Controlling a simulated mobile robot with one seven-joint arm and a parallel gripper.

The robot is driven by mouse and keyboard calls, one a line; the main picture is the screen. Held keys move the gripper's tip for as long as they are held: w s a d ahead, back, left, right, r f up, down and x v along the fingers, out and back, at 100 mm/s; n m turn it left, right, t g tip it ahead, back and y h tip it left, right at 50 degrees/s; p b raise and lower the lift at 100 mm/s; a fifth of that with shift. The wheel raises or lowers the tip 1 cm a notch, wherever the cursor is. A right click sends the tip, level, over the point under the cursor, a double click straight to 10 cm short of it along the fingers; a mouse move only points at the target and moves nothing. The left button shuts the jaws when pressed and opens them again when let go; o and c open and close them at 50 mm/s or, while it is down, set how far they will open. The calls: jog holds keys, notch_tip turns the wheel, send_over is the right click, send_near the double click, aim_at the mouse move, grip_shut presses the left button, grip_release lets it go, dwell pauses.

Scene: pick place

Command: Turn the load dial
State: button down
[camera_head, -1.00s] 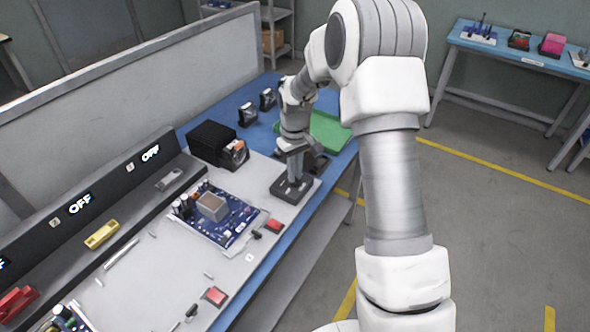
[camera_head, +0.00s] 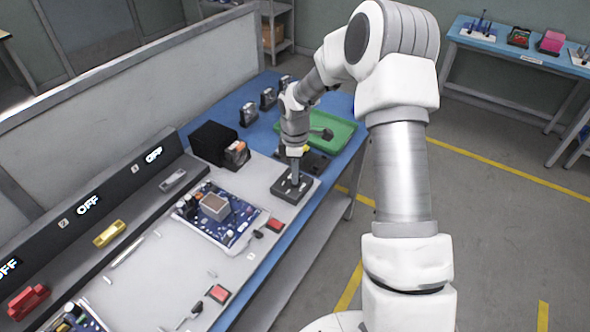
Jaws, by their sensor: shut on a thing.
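A small dark box (camera_head: 281,193) sits at the right front edge of the grey worktop, beside the circuit board. My gripper (camera_head: 295,179) points straight down onto the middle of its top. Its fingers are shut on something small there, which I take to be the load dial. The dial itself is hidden by the fingers, so its pointer and marks cannot be read.
A blue circuit board (camera_head: 222,212) with a grey block lies left of the box. A black bin (camera_head: 212,142) stands behind. A green tray (camera_head: 341,130) lies further back. Dark panels reading OFF (camera_head: 88,206) line the left. Red-topped parts (camera_head: 276,225) lie in front.

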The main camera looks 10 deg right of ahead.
jog(key=n+p, duration=0.2)
jog(key=n, duration=0.4)
jog(key=shift+r+n+p, duration=0.15)
jog(key=shift+n+p, duration=0.15)
jog(key=shift+p, duration=0.1)
jog(key=n+p, duration=0.2)
jog(key=n, duration=0.3)
jog(key=shift+n+p, duration=0.3)
jog(key=shift+n, duration=0.1)
jog(key=c, duration=0.9)
grip_release()
notch_tip(320, 180, up, 17)
jog(key=shift+r+p, duration=0.1)
jog(key=shift+p, duration=0.35)
